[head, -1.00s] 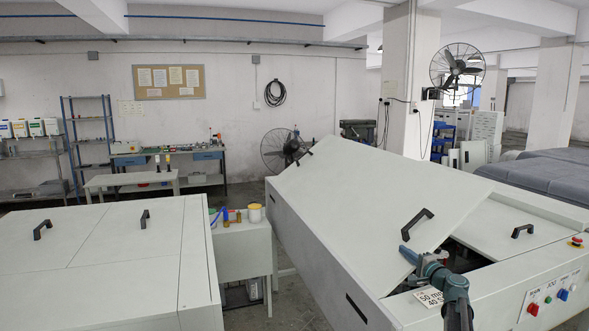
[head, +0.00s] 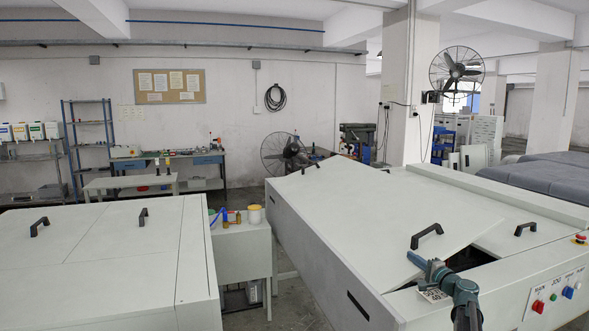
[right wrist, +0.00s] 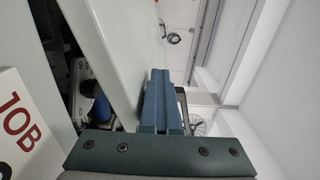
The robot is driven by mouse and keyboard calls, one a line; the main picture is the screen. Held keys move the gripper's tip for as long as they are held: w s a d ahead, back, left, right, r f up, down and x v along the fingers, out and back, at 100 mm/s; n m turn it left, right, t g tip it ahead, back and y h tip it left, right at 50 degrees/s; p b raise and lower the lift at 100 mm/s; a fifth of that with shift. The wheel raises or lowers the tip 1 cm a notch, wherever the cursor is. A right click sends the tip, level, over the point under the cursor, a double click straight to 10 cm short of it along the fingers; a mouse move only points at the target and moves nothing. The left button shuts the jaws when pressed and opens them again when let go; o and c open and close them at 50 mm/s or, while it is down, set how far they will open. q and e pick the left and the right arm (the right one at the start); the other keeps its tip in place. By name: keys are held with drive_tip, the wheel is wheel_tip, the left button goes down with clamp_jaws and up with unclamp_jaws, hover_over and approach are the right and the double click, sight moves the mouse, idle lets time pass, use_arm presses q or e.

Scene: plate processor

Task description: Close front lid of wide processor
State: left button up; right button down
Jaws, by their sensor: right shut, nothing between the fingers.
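The wide processor (head: 302,246) is the large pale-grey machine on the right in the head view. Its front lid (head: 375,215) is partly open and tilted, with a dark gap under its right edge. A black handle (head: 427,235) sits on the lid near that edge. My right gripper (head: 418,262) is shut and empty, at the lid's lower right edge beside the gap. In the right wrist view the shut fingers (right wrist: 158,100) lie against or very near the pale lid panel (right wrist: 130,60); contact is unclear. My left gripper is not in view.
A second lid (head: 500,240) with its own black handle lies flat to the right. The control panel (head: 560,292) with buttons and a red emergency stop is at the front right. Another pale machine (head: 100,260) stands left, with a small side table (head: 243,245) between.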

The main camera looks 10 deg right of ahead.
drive_tip(key=shift+d+f, duration=0.25)
drive_tip(key=shift+f, duration=0.25)
drive_tip(key=shift+s+r, duration=0.2)
drive_tip(key=shift+s, duration=0.15)
use_arm(q)
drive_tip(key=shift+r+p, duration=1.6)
drive_tip(key=shift+p, duration=0.35)
use_arm(e)
drive_tip(key=shift+s+d+r, duration=0.15)
drive_tip(key=shift+s+r, duration=0.5)
drive_tip(key=shift+s, duration=1.25)
drive_tip(key=shift+s+d+r, duration=0.15)
drive_tip(key=shift+s+r, duration=0.45)
drive_tip(key=shift+s, duration=1.25)
drive_tip(key=shift+s+d+r, duration=0.15)
drive_tip(key=shift+s+r, duration=0.5)
drive_tip(key=shift+s, duration=1.25)
